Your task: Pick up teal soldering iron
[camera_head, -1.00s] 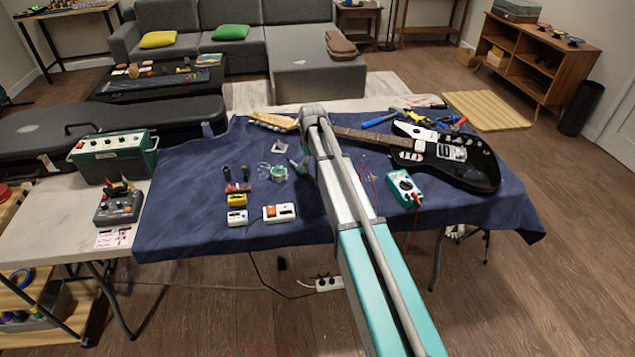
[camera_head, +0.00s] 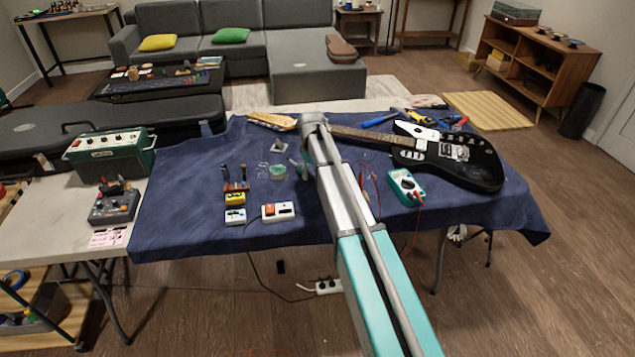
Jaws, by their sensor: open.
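My arm (camera_head: 345,205) reaches from the bottom right over the blue cloth-covered table (camera_head: 180,215), and its far joint (camera_head: 313,120) is above the middle of the table. My gripper is hidden behind the arm, so its jaws cannot be seen. A small greyish-teal piece (camera_head: 305,170) shows just left of the arm; I cannot tell whether it is part of the soldering iron or of my gripper. No teal soldering iron can be made out clearly. A small pale green round item (camera_head: 279,173) lies left of the arm.
A black and white electric guitar (camera_head: 460,160) and teal multimeter (camera_head: 406,187) lie right of the arm. Small pedals (camera_head: 278,211) stand front left. A green amplifier (camera_head: 110,157) and grey device (camera_head: 114,205) stand at the left. The cloth's front left area is clear.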

